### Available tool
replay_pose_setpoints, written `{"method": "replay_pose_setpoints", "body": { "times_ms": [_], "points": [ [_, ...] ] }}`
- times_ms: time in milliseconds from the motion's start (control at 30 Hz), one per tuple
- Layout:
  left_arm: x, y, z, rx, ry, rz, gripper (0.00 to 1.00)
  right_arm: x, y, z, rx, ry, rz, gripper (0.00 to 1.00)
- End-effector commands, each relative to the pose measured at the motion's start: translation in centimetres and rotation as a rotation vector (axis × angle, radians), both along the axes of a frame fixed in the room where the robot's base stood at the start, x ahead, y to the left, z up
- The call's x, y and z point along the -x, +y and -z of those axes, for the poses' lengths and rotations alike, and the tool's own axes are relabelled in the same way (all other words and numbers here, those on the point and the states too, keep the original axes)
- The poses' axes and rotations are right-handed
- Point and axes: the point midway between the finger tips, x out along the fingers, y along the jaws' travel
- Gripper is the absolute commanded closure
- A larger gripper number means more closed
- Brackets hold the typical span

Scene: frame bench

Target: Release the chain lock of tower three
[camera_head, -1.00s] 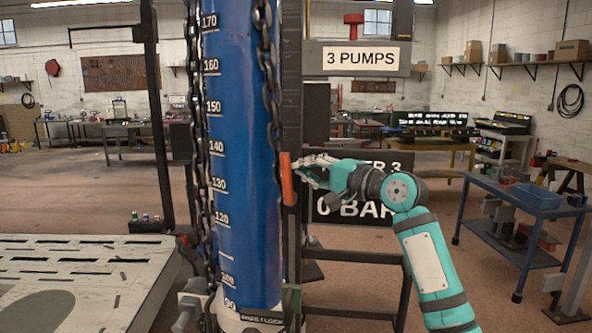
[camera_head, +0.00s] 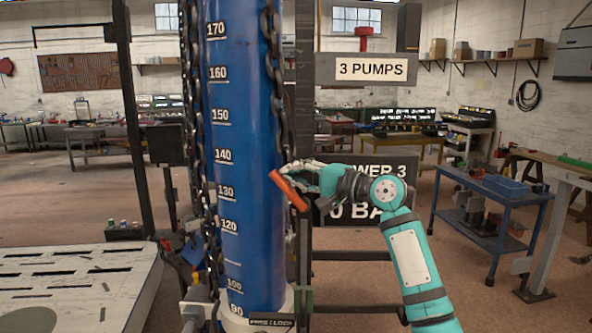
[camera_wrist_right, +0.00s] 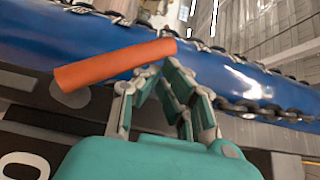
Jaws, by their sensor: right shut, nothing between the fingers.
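Tower three is the blue column (camera_head: 238,150) with white scale marks, and chains (camera_head: 275,75) hang along both its sides. An orange handle (camera_head: 289,190) stands at the column's right side, tilted with its top to the left. My right gripper (camera_head: 290,170) is shut and empty right beside the handle's upper part. In the right wrist view the orange handle (camera_wrist_right: 115,65) lies across the front of my right fingers (camera_wrist_right: 155,72); I cannot tell whether they touch. A free/lock label (camera_head: 271,321) shows at the column's foot. My left gripper is not in view.
A "3 PUMPS" sign (camera_head: 371,69) and a partly covered "TOWER 3" bar display (camera_head: 345,212) are behind my right arm. A slotted metal bed (camera_head: 75,262) is at the left. A blue cart (camera_head: 490,185) stands at the right, with open floor between.

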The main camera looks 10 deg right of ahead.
Motion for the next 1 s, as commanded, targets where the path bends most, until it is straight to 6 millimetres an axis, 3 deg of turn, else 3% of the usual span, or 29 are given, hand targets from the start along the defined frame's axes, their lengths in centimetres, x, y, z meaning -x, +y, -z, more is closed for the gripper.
{"method": "replay_pose_setpoints", "body": {
  "times_ms": [167,500,1000],
  "points": [
    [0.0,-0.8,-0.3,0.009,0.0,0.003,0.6,-0.1,0.7,0.3,0.001,0.002,-0.001,1.0],
    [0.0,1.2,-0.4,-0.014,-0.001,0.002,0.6,-0.2,1.0,0.4,0.001,0.001,-0.001,1.0],
    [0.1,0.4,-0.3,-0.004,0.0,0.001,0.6,0.1,0.6,0.4,0.001,0.001,0.001,1.0]
  ]
}}
